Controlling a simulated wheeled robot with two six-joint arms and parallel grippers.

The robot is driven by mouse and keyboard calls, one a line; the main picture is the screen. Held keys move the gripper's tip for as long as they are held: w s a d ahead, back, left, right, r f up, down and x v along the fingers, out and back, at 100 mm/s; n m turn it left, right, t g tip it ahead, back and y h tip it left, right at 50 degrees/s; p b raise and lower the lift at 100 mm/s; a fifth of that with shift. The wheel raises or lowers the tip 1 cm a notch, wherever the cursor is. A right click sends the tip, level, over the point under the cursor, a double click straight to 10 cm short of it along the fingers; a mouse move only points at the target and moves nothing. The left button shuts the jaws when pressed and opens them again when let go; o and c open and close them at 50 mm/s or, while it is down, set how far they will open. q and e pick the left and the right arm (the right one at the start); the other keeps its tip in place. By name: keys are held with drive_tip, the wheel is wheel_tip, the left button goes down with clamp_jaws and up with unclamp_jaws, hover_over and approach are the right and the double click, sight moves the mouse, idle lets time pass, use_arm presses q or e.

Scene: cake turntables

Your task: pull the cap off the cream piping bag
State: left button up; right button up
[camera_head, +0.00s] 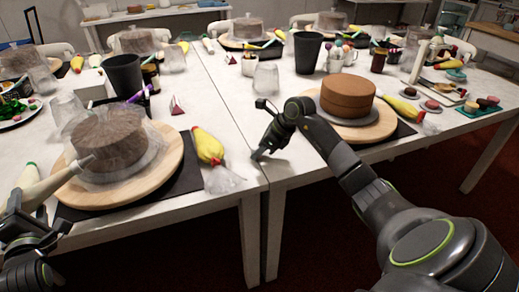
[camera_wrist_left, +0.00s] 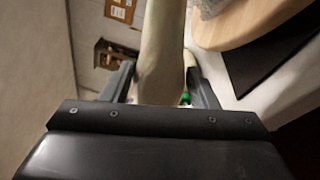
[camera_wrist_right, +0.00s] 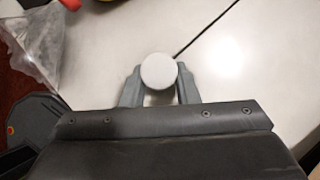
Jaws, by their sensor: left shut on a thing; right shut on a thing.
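The cream piping bag (camera_head: 42,186) is at the left of the head view, tilted, with its narrow grey tip pointing up and right in front of the covered cake. My left gripper (camera_head: 28,222) is shut on it; the pale bag (camera_wrist_left: 162,50) fills the space between the fingers in the left wrist view. My right gripper (camera_head: 261,150) is well away from the bag, low over the table seam. It is shut on a small round light-grey piece (camera_wrist_right: 158,71), seemingly the cap, which shows end-on between the fingertips. Whether it touches the tabletop is unclear.
A plastic-covered cake (camera_head: 108,141) sits on a wooden turntable (camera_head: 166,172) near the bag. A yellow piping bag (camera_head: 207,146) lies between it and my right gripper. A bare brown cake (camera_head: 347,95) stands behind my right arm. Bare table surrounds the right fingertips.

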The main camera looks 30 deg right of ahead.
drive_tip(key=o, duration=1.1)
use_arm(q)
drive_tip(key=shift+r+p, duration=1.8)
use_arm(e)
drive_tip(key=shift+r, duration=3)
use_arm(q)
drive_tip(key=shift+o, duration=0.4)
drive_tip(key=shift+c, duration=0.5)
use_arm(e)
drive_tip(key=shift+f, duration=0.1)
